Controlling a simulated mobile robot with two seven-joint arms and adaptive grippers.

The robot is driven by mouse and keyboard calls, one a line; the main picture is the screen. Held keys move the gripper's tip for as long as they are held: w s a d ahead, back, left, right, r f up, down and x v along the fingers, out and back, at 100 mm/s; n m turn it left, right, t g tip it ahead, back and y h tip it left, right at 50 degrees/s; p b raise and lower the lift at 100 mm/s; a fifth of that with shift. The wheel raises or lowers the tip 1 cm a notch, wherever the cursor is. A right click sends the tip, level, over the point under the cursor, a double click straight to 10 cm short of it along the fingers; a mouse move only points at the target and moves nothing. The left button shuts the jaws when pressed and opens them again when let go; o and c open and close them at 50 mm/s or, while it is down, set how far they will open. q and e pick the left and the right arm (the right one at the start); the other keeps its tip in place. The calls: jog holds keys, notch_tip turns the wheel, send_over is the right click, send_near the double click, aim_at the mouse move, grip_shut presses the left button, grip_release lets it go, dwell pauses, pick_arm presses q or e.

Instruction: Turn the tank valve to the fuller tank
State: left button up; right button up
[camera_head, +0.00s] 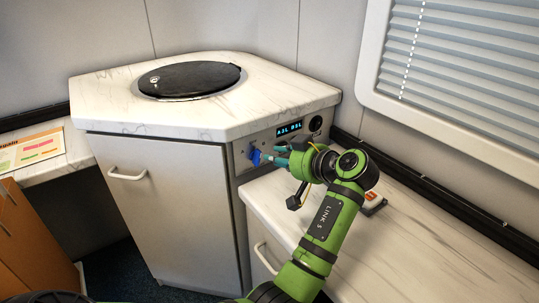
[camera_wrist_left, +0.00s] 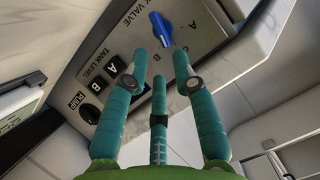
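The blue valve knob (camera_head: 254,156) sits on the grey panel (camera_head: 245,166) of the corner cabinet. My left gripper (camera_head: 273,154) is just in front of the knob in the head view. In the wrist view the teal fingers of the left gripper (camera_wrist_left: 161,62) are spread with nothing between them, and the knob lies beyond the tips. A lit display (camera_head: 289,129) shows A and B readings too small to read surely. My right gripper is not in view.
The wrist view shows "TANK LEVEL" A and B buttons (camera_wrist_left: 114,66) and a black PUMP switch (camera_wrist_left: 88,112) near the fingers. A white counter (camera_head: 430,250) lies below my arm, with a small red-and-white object (camera_head: 371,199) on it. A round black lid (camera_head: 190,78) is on the cabinet top.

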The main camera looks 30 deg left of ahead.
aim_at(257, 157)
pick_arm(q)
jog(key=x, duration=0.5)
jog(key=shift+a+f, duration=0.15)
jog(key=shift+a, duration=0.15)
grip_shut()
